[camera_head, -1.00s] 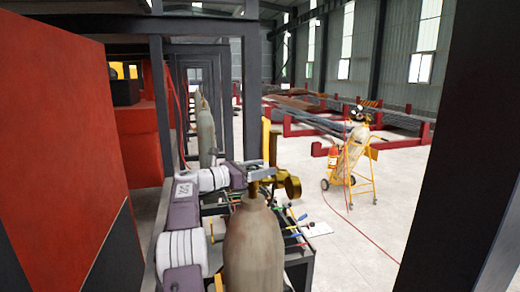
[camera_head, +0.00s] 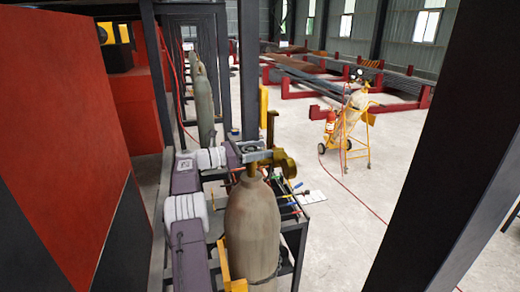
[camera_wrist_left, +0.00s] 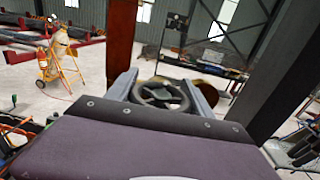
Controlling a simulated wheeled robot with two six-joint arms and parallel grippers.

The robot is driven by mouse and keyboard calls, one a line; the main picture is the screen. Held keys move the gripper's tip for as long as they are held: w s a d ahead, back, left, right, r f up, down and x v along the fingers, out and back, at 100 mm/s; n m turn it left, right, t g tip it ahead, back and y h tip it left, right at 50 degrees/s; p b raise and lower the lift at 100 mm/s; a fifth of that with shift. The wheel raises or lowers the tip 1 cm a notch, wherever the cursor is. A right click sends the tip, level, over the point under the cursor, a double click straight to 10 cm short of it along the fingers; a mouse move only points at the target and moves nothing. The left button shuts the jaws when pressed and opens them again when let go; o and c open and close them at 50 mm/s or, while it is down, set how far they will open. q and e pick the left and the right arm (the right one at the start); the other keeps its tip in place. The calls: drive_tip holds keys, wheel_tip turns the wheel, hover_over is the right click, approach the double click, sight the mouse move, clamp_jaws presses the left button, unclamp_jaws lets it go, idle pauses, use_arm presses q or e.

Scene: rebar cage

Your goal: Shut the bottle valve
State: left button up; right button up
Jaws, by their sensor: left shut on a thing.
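The bottle (camera_head: 252,235) is a tall, worn grey-brown gas cylinder standing upright in the head view. Its brass valve (camera_head: 284,162) sits on the neck, partly hidden by my left gripper (camera_head: 252,151). My left arm comes in from the left, purple with white joints. In the left wrist view a dark round handwheel (camera_wrist_left: 160,94) with spokes lies between the two grey fingers of the gripper (camera_wrist_left: 161,97). The gripper is shut on this handwheel. The exact finger contact is not clear. My right gripper is not in view.
A yellow bracket (camera_head: 231,272) is beside the bottle. A bench (camera_head: 299,236) with hand tools stands close behind it. A dark post (camera_head: 430,150) is at right, and a red panel (camera_head: 60,120) at left. A yellow cylinder trolley (camera_head: 350,135) stands on open floor.

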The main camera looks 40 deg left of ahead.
use_arm(q)
drive_tip(key=o, duration=1.3)
drive_tip(key=shift+f, duration=0.15)
drive_tip(key=shift+c, duration=0.2)
drive_tip(key=shift+o, duration=0.5)
drive_tip(key=shift+w+d, duration=0.1)
drive_tip(key=b+v, duration=0.2)
drive_tip(key=v, duration=0.7)
